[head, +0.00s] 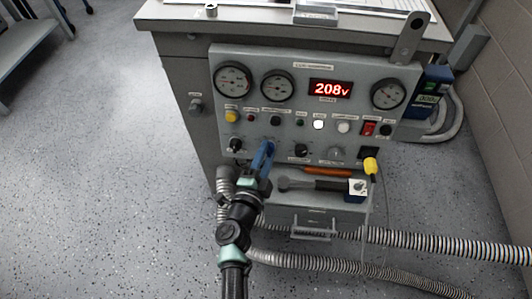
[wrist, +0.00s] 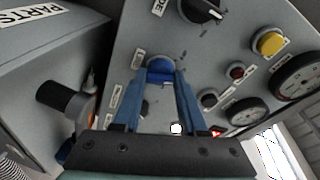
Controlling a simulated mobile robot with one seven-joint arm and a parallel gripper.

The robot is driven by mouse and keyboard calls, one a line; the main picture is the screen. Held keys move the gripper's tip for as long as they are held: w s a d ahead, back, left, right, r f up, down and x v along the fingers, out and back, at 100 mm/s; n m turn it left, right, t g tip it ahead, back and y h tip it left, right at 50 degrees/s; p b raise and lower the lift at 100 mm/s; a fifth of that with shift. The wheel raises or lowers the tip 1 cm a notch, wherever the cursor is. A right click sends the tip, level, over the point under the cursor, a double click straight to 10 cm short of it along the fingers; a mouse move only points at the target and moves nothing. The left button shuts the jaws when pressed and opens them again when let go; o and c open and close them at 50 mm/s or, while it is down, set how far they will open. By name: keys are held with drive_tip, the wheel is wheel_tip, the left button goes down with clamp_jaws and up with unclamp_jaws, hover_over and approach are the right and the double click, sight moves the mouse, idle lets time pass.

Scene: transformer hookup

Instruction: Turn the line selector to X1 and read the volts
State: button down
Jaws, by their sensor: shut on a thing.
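The grey control panel (head: 300,135) faces me, and its red display (head: 330,89) reads 208 V. My gripper (head: 264,158) is at the panel's lower left, just right of a black knob (head: 235,145). In the wrist view my gripper (wrist: 160,88) has its two blue fingers on either side of a blue knob (wrist: 160,68), shut on it. I take this knob to be the line selector, but the labels around it are too small to read. Its pointer position is hidden or unclear. The black knob also shows in the wrist view (wrist: 202,10).
Round gauges (head: 233,80) line the panel's top, with a yellow button (head: 231,116) and lamps below. An open shelf under the panel holds a hammer-like tool (head: 315,184). Ribbed hoses (head: 440,245) cross the floor at right.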

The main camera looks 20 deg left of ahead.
drive_tip(key=shift+c, duration=2.3)
unclamp_jaws()
drive_tip(key=shift+s, duration=0.15)
drive_tip(key=s+d+r+p, duration=0.1)
drive_tip(key=s+p, duration=0.2)
drive_tip(key=s, duration=0.9)
drive_tip(key=shift+s+d+r, duration=0.15)
drive_tip(key=shift+s, duration=0.15)
